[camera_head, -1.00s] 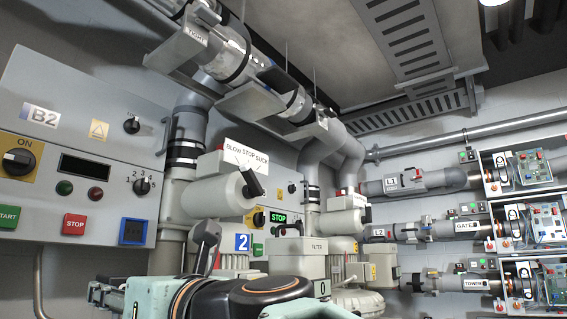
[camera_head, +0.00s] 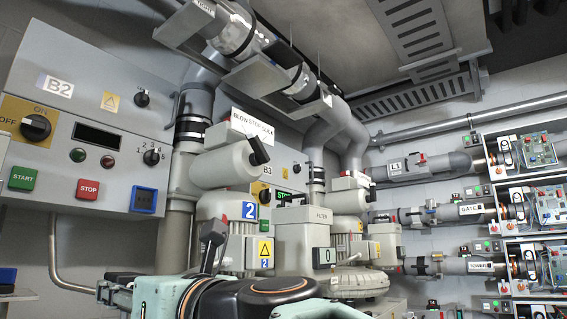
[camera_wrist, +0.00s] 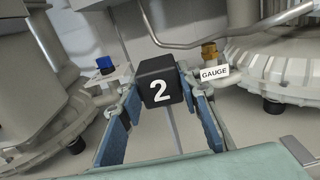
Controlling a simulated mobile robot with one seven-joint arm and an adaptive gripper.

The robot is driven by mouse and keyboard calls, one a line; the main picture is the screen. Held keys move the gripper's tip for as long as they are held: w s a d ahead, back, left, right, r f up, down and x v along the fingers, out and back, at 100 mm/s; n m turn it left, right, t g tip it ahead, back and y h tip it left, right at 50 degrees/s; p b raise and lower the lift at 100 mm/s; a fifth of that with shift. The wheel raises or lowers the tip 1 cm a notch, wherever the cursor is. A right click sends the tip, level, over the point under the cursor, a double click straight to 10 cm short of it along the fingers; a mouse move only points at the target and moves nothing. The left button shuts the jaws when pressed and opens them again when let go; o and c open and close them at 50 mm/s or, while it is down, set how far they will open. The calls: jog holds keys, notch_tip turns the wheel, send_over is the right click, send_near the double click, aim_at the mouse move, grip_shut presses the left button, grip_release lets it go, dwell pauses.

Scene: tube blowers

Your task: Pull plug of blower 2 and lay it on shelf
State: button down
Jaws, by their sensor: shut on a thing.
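In the wrist view, a black block plug (camera_wrist: 161,72) with a white number 2 sits between the two blue fingers of my gripper (camera_wrist: 160,92), which is shut on it. A thin grey strip runs down from the plug between the fingers. I cannot tell whether the plug still touches a socket. In the head view, blower 2 (camera_head: 237,255), a pale grey unit with a blue number 2 label, stands behind my arm.
The B2 control panel (camera_head: 70,115) is on the left. A ledge with a blue item shows at the lower left edge (camera_head: 12,294). The wrist view shows a GAUGE label (camera_wrist: 214,73), a small blue-topped fitting (camera_wrist: 105,65) and rounded housings on both sides.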

jog(key=shift+d+f+b, duration=0.1)
jog(key=shift+f+b, duration=4.55)
jog(key=shift+f, duration=0.35)
jog(key=shift+w+d, duration=0.1)
jog(key=shift+f+b, duration=2.15)
jog(key=shift+f, duration=0.25)
jog(key=c, duration=1.4)
grip_release()
jog(key=shift+o, duration=0.2)
jog(key=p+v, duration=0.2)
jog(key=v, duration=1.4)
jog(key=shift+f, duration=0.2)
